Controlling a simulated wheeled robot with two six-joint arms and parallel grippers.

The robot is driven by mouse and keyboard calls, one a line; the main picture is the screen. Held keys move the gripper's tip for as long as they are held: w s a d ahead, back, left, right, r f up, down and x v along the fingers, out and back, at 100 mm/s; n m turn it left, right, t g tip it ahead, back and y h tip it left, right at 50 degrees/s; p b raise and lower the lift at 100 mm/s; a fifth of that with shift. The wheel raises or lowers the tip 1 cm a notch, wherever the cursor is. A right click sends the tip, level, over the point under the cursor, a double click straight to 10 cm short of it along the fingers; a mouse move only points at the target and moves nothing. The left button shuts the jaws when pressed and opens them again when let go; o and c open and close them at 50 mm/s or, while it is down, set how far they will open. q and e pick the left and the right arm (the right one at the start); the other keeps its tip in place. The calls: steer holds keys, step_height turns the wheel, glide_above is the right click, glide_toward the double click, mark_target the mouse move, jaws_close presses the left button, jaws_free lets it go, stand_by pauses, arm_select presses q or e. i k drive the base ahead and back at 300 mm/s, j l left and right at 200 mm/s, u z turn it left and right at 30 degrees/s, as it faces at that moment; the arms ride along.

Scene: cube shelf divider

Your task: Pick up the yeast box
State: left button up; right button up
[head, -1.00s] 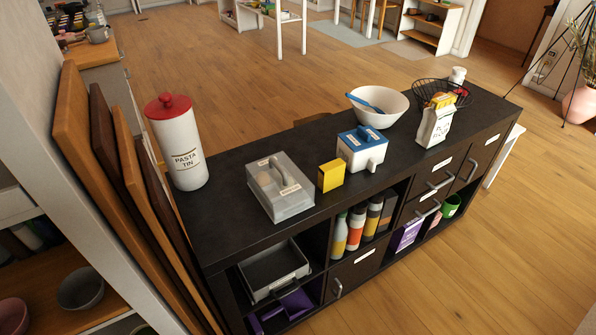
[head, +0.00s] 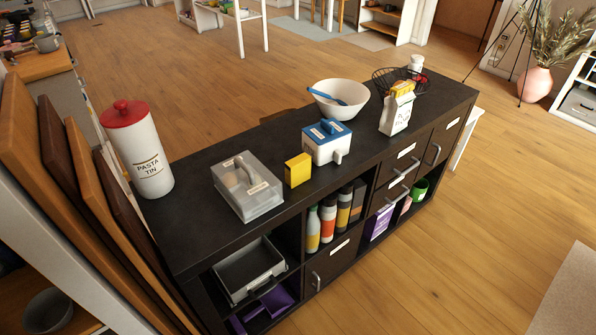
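A small yellow box (head: 298,170), which looks like the yeast box, stands upright on the dark shelf top (head: 200,229). It is between a grey translucent lidded container (head: 247,188) on its left and a white container with a blue lid (head: 327,143) on its right. No writing is readable on the yellow box. Neither of my grippers shows in the head view.
A pasta tin (head: 142,160) stands at the left end, by leaning boards (head: 72,185). A white bowl (head: 338,101), a flour bag (head: 396,111) and a wire basket (head: 400,81) stand to the right. Floor (head: 470,235) in front is clear.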

mark_target(297, 169)
steer(key=u, duration=0.45)
steer(key=i+l+u, duration=0.15)
steer(key=l+u, duration=0.15)
steer(key=l, duration=0.3)
steer(key=i+l+u, duration=0.15)
steer(key=l+u, duration=0.15)
steer(key=l, duration=0.3)
steer(key=l+u, duration=0.3)
steer(key=l, duration=0.3)
